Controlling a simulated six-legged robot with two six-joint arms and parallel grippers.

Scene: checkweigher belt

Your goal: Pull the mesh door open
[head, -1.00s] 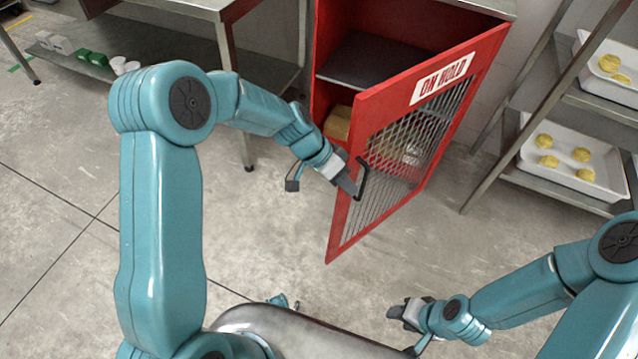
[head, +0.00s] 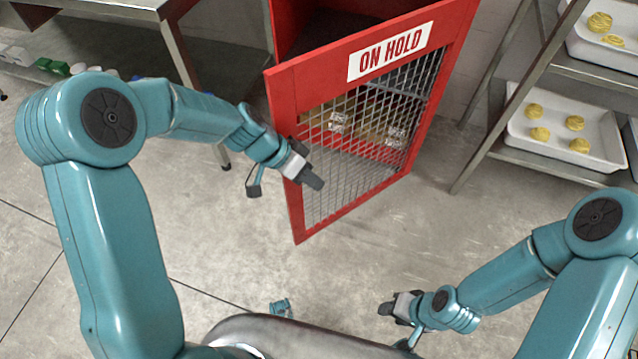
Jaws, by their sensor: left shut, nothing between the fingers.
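The red-framed mesh door (head: 285,95) of a red cabinet stands partly open, its left edge swung out towards me. It carries a white "ON HOLD" sign (head: 390,52). My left gripper (head: 314,183) is shut and empty, in front of the lower left part of the mesh beside the left frame. I cannot tell whether it touches the door. The black door handle does not show and may be hidden behind my fingers. My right gripper (head: 386,308) is low at front right, away from the door; whether its fingers are apart is unclear.
Boxes (head: 372,132) show through the mesh inside the cabinet. A metal rack with white trays (head: 605,155) of yellow pieces stands to the right. A steel table (head: 180,50) is at the left. The floor before the door is clear.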

